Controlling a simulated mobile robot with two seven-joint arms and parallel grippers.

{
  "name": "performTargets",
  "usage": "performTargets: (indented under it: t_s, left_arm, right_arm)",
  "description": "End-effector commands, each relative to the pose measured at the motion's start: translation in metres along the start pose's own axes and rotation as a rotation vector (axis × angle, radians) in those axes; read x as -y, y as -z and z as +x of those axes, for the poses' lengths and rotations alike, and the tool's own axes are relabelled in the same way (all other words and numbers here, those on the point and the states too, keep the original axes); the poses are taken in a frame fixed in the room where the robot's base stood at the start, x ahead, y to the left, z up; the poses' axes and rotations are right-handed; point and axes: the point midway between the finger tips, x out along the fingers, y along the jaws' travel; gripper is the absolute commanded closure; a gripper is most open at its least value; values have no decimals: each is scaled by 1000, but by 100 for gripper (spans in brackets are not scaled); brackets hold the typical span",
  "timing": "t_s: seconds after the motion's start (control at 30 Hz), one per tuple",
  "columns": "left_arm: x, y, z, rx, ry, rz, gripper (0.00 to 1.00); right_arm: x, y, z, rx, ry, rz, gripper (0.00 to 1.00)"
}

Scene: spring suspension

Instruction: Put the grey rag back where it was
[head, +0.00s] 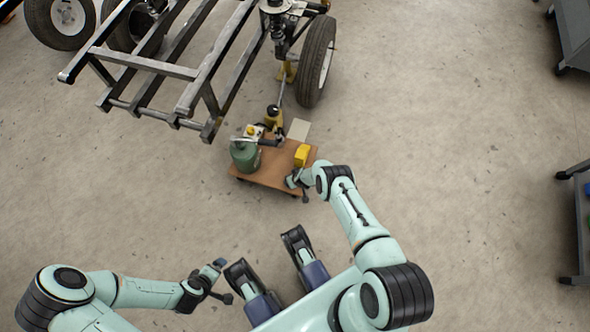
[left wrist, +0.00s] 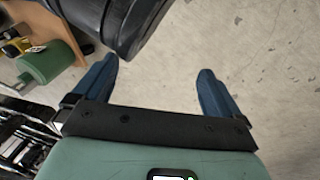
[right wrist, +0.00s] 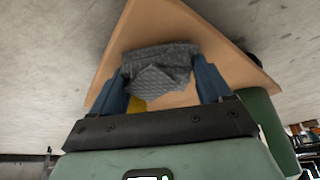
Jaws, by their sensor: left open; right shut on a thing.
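The grey rag (right wrist: 160,72), a crumpled checked cloth, is between the fingers of my right gripper (right wrist: 162,76) in the right wrist view. That gripper is shut on it, over the brown wooden board (right wrist: 215,75). In the head view my right gripper (head: 294,182) is at the right front part of the board (head: 262,178); I cannot make out the rag there. Whether the rag touches the board is unclear. My left gripper (left wrist: 158,70) is open and empty, over bare floor away from the board; the head view shows it (head: 222,278) at lower left.
A green canister (head: 245,157) stands on the board's left, and a yellow object (head: 302,155) on its right by my right gripper. A metal frame (head: 195,70) with a wheel (head: 316,60) is beyond. Floor (head: 460,150) to the right is clear.

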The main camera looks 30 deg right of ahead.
Motion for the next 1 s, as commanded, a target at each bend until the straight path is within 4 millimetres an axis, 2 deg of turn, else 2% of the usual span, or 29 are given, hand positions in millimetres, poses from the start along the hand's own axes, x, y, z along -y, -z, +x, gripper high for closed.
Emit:
performTargets:
  t_s: [0.13, 0.17, 0.2, 0.23, 0.6, 0.8, 1.0]
  left_arm:
    - [3, -4, 3, 12, 6, -3, 1]
    - [4, -4, 3, 14, 6, -3, 1]
    - [3, -4, 3, 13, 6, -3, 1]
    - [3, -4, 3, 13, 6, -3, 1]
    - [-2, 1, -4, -5, -3, 2, 1]
    - [-24, -5, -41, 9, -35, 23, 1]
    - [-30, -46, -70, 136, -38, 33, 1]
  right_arm:
    - [0, -1, 2, 0, 0, 0, 50]
    - [0, -1, 2, 0, 0, 0, 19]
    - [0, -1, 2, 0, 0, 0, 6]
    - [0, -1, 2, 0, 0, 0, 0]
    - [0, 1, -4, 0, 0, 1, 0]
    - [-1, 4, -42, -2, 0, 3, 0]
    - [-1, 3, -76, 0, -1, 2, 0]
